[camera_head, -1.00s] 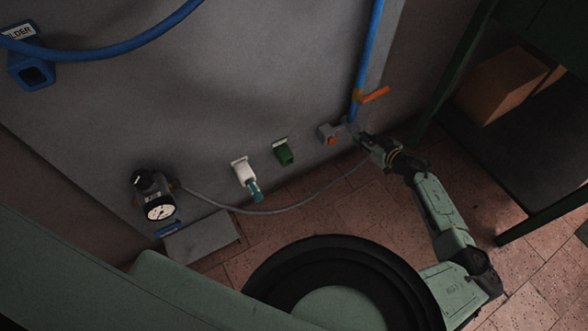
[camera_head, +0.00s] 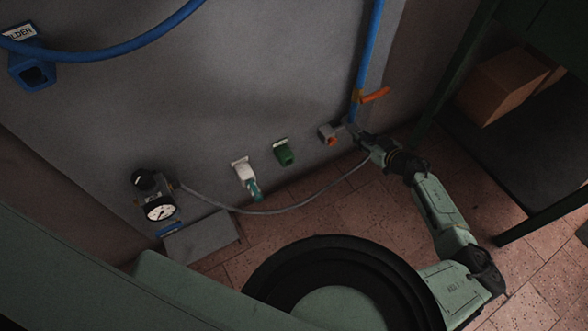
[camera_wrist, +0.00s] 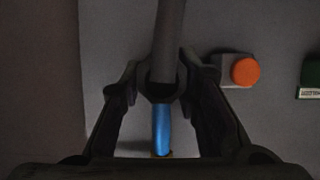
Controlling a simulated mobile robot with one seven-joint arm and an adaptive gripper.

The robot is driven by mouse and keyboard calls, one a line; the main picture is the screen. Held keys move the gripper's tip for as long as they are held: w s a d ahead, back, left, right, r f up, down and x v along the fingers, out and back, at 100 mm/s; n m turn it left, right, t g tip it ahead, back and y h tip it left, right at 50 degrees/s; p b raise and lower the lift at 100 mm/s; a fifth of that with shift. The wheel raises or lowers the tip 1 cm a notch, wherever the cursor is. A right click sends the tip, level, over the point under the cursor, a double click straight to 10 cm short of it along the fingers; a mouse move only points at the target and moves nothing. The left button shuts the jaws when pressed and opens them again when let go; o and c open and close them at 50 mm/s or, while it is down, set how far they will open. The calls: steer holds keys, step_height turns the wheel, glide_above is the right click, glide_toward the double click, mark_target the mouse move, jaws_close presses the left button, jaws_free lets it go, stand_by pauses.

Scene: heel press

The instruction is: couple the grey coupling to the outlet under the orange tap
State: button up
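The grey coupling (camera_wrist: 160,91) sits between the two fingers of my gripper (camera_wrist: 158,80) in the wrist view, with its grey hose (camera_wrist: 170,38) running to the top edge. My gripper looks shut on it. The blue pipe (camera_wrist: 162,130) lines up behind the coupling. In the head view my gripper (camera_head: 362,138) is at the wall, at the lower end of the blue pipe (camera_head: 369,45), below the orange tap (camera_head: 376,95). The outlet itself is hidden by the coupling and fingers, so I cannot tell whether they are joined.
A grey block with an orange face (camera_head: 328,134), a green socket (camera_head: 283,152) and a white socket (camera_head: 244,171) line the wall to the left. The hose (camera_head: 290,209) sags toward a gauge (camera_head: 159,208). A dark shelf with a cardboard box (camera_head: 500,86) stands right.

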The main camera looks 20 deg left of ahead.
steer(key=o, duration=0.5)
steer(key=shift+a+r, duration=0.2)
steer(key=shift+a, duration=0.45)
steer(key=shift+d+f, duration=0.15)
steer(key=shift+d, duration=0.1)
steer(key=shift+d, duration=0.1)
steer(key=shift+s+d, duration=0.2)
steer(key=shift+d, duration=0.05)
steer(key=v, duration=1.1)
steer(key=shift+s+r, duration=0.1)
steer(key=shift+r, duration=0.1)
